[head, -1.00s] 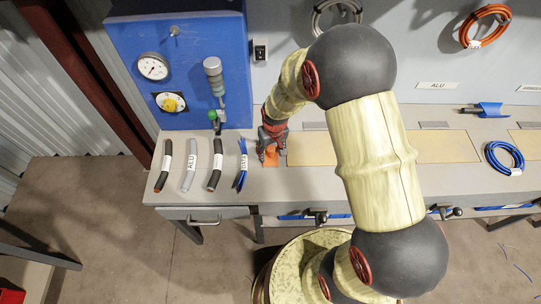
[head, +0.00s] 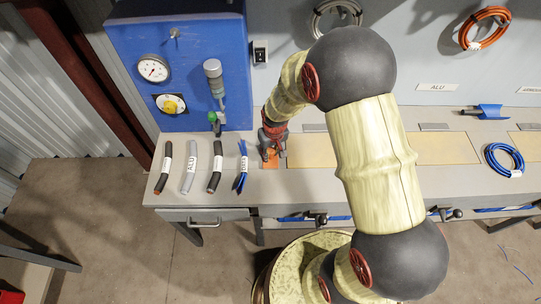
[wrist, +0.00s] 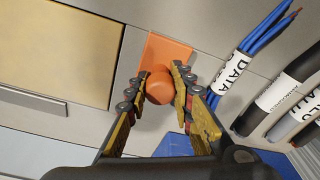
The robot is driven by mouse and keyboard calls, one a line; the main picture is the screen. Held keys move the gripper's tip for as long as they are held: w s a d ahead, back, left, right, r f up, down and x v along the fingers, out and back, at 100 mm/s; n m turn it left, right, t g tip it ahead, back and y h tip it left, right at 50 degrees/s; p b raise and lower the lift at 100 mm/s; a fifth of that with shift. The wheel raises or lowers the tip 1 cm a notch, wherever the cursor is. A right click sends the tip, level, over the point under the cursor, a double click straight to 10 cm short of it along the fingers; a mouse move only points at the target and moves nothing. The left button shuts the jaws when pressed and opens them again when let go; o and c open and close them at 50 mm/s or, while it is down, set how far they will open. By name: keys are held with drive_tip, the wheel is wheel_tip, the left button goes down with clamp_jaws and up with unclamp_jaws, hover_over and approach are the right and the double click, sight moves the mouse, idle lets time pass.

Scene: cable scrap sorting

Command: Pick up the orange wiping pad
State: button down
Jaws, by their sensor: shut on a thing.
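The orange wiping pad (head: 270,164) lies on the grey workbench, left of a tan inset panel. The wrist view shows its flat orange plate (wrist: 166,50) with a round orange knob (wrist: 160,88) on it. My gripper (head: 272,154) is over the pad, pointing down. In the wrist view my gripper's fingertips (wrist: 159,80) are on both sides of the knob, shut on it. The plate sticks out beyond the fingers. I cannot tell whether the plate is touching the bench.
Several labelled cable pieces, including a blue bundle (head: 241,167), lie just left of the pad. A blue panel (head: 190,60) with a gauge stands behind them. A tan panel (head: 306,150) lies to the right. A blue cable coil (head: 504,160) and blue scoop (head: 487,112) are farther right.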

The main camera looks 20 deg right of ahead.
sight(270, 149)
drive_tip(key=shift+r, duration=0.6)
wheel_tip(270, 149, up, 2)
drive_tip(key=shift+r+p, duration=0.2)
drive_tip(key=shift+p, duration=0.4)
drive_tip(key=s+d+r+p, duration=0.1)
drive_tip(key=s+r+p, duration=0.2)
drive_tip(key=s+r, duration=0.6)
drive_tip(key=s, duration=0.5)
drive_tip(key=shift+d+r, duration=0.2)
drive_tip(key=shift+d, duration=0.2)
drive_tip(key=c, duration=2.1)
unclamp_jaws()
drive_tip(key=c, duration=0.4)
